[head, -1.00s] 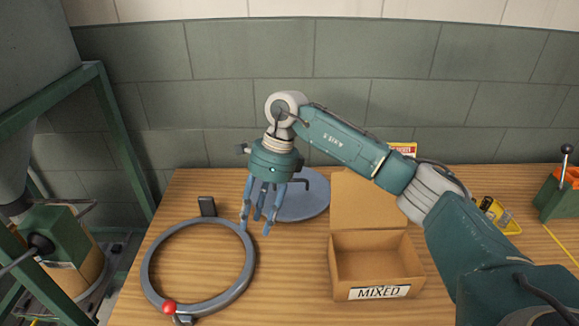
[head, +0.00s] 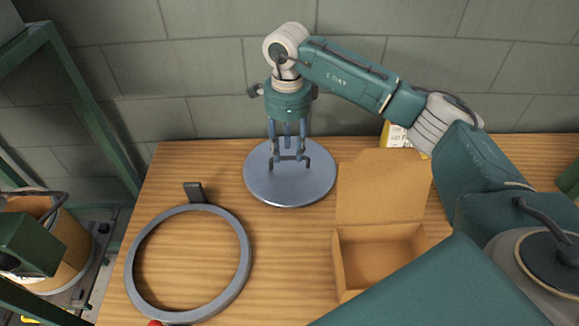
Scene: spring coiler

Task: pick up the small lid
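The small lid (head: 268,192) is a round blue-grey disc with a dark bar handle (head: 291,161) on top. It lies on the wooden table towards the back, left of the cardboard box. My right gripper (head: 288,156) points down over the middle of the lid, with its blue fingers around the handle. The fingers look spread; I cannot tell whether they touch the handle. My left gripper is not in view.
A large grey ring (head: 245,262) with a dark tab lies on the table at left. An open cardboard box (head: 385,245) with its flap up stands right of the lid. A yellow-and-white box (head: 397,137) is behind my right arm. A green frame (head: 85,110) stands at far left.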

